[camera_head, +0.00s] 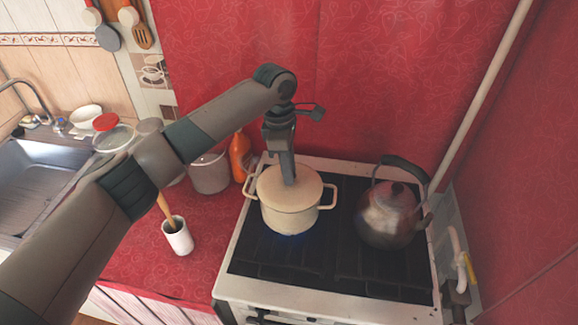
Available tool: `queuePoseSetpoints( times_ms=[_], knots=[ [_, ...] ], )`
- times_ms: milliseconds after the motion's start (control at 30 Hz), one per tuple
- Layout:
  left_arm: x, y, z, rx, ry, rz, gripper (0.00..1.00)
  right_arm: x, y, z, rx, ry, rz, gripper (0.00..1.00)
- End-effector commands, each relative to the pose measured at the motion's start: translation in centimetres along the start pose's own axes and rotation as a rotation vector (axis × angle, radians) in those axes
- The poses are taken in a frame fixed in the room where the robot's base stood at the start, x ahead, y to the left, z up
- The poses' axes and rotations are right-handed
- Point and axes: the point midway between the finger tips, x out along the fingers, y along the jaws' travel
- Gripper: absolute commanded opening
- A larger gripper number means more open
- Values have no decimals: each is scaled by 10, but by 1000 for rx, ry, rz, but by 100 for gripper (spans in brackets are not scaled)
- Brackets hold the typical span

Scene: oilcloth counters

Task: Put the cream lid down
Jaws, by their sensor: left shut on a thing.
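The cream lid (304,192) sits on top of the cream pot (290,220), which stands on the left side of the stove. Lid and pot are close in colour, and I cannot tell whether a small gap is left between them. My left gripper (288,178) reaches down from above and is shut on the lid near its middle. The lid's knob is hidden by the fingers. My right gripper is not in view.
A metal kettle (388,216) stands on the stove (330,290), right of the pot. A white cup (178,236) with a wooden utensil, a grey pot (209,174) and an orange bottle (239,156) stand on the red counter (135,255). A sink is at left.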

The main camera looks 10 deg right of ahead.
Motion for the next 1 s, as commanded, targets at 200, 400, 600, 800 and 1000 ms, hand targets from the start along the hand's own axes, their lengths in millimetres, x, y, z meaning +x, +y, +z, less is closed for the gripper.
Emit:
queuePoseSetpoints(
  times_ms=[200, 400, 600, 800, 1000],
  knots=[
    [1, 0, 0, 0, 0, 0, 0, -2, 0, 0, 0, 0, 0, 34],
    [2, 0, 0, 0, 0, 0, 43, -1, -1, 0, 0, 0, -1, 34],
    [2, 0, 0, 0, 0, 0, 43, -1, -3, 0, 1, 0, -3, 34],
    [-4, 0, 0, 1, 0, 1, 43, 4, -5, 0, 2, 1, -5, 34],
    [-26, 1, 0, 1, 0, 2, 43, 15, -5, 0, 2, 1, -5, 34]
  ],
)
